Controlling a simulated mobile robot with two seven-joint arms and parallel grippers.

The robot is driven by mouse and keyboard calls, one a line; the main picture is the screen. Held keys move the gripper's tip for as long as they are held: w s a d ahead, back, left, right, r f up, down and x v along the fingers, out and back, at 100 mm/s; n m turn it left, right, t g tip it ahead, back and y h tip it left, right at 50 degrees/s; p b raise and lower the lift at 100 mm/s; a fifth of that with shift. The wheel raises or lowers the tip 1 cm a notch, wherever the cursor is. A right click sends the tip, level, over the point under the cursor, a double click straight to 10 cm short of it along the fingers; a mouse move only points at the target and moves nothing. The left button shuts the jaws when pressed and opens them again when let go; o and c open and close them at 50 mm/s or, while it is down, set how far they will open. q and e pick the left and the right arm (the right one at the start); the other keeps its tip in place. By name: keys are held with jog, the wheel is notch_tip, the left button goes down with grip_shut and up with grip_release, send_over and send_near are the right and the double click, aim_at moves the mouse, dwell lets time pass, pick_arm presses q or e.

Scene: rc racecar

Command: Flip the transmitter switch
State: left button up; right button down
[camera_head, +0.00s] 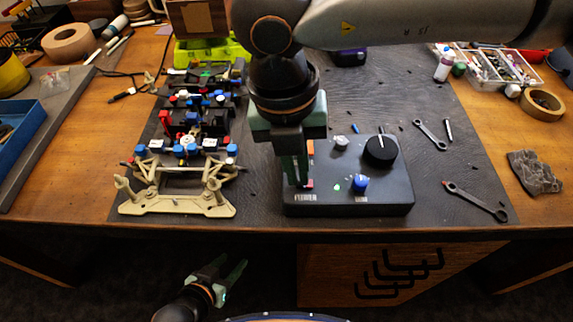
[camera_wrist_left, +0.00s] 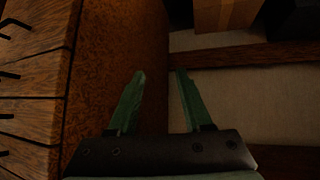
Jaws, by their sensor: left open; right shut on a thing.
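The transmitter (camera_head: 390,190) is a dark box on the black mat, with a black dial, a blue knob, a silver knob and a lit green light. My right gripper (camera_head: 298,182) points down over its left end, above the "POWER" label, shut on the switch there. The fingers hide most of the switch, so its position cannot be told; small red-orange parts show beside them. My left gripper (camera_head: 229,270) is open and empty, low in front of the table. It also shows in the left wrist view (camera_wrist_left: 158,76), with nothing between its fingers.
The RC car chassis (camera_head: 190,125) with its beige front part stands left of the transmitter on the mat (camera_head: 460,150). Wrenches (camera_head: 475,202) lie to the right. A tape roll (camera_head: 541,103) and parts tray (camera_head: 497,68) are at the back right. Drawers (camera_wrist_left: 30,80) show in the left wrist view.

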jog(key=r, duration=0.1)
jog(key=r+p, duration=0.1)
jog(key=r, duration=0.1)
jog(key=shift+w+a, duration=0.15)
jog(key=shift+a, duration=0.05)
pick_arm(q)
jog(key=shift+s+a+r, duration=0.2)
jog(key=shift+s+a, duration=0.15)
jog(key=shift+a, duration=0.1)
jog(key=shift+s+a+r, duration=0.15)
jog(key=shift+s+a, duration=0.15)
jog(key=shift+a, duration=0.15)
pick_arm(e)
notch_tip(320, 180, up, 10)
jog(key=a, duration=0.1)
jog(key=shift+a+r, duration=0.25)
jog(key=shift+a, duration=0.15)
